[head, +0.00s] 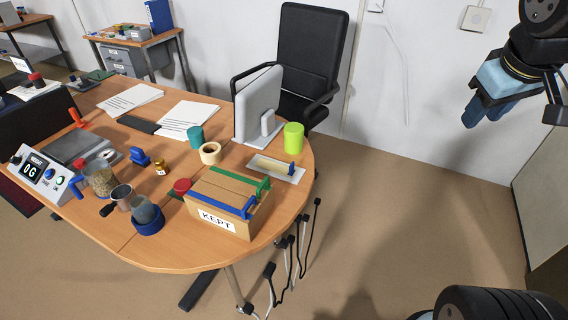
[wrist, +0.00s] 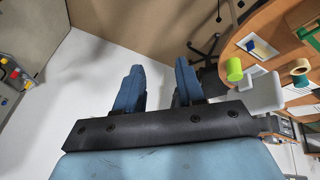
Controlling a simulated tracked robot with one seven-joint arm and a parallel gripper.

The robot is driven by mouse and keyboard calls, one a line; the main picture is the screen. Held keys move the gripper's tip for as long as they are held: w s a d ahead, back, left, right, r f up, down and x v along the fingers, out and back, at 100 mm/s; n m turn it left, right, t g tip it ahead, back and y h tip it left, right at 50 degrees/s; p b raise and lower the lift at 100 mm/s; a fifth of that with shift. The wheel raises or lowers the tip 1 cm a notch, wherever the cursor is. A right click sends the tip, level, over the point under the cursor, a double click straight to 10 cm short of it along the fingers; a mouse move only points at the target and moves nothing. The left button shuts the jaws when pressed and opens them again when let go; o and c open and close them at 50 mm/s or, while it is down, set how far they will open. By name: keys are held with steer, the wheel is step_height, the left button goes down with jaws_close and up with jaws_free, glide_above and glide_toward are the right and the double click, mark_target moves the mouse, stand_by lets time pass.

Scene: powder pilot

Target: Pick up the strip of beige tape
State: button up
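My gripper (head: 488,112) is raised at the upper right of the head view, over the floor and well away from the table. In the wrist view its two blue fingers (wrist: 160,67) stand apart with nothing between them. A pale beige strip (head: 268,163) lies in a shallow grey tray (head: 290,178) near the table's right edge, with a small blue object beside it; I cannot tell for sure that it is tape. A beige tape roll (head: 210,148) lies left of the tray. The tray also shows in the wrist view (wrist: 249,39).
A green cylinder (head: 293,137) and a grey upright panel (head: 257,105) stand behind the tray. A box labelled KEPT (head: 225,224) stands in front, with green and blue bars. A black chair (head: 307,55) is behind the table. The floor between gripper and table is clear.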

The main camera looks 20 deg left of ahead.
steer(key=w+a+f+n, duration=0.4)
steer(key=w+a+n, duration=0.4)
steer(key=w, duration=0.1)
steer(key=n, duration=2.1)
glide_above(292, 163)
steer(key=s+a, duration=0.1)
steer(key=s, duration=0.4)
step_height(292, 163, down, 22)
steer(key=shift+g, duration=0.3)
steer(key=x, duration=0.7)
steer(key=shift+a+f, duration=0.15)
steer(key=shift+f, duration=0.1)
steer(key=shift+d+x, duration=0.15)
steer(key=shift+x, duration=1.35)
steer(key=shift+d+x, duration=0.15)
steer(key=shift+x, duration=1.35)
jaws_close()
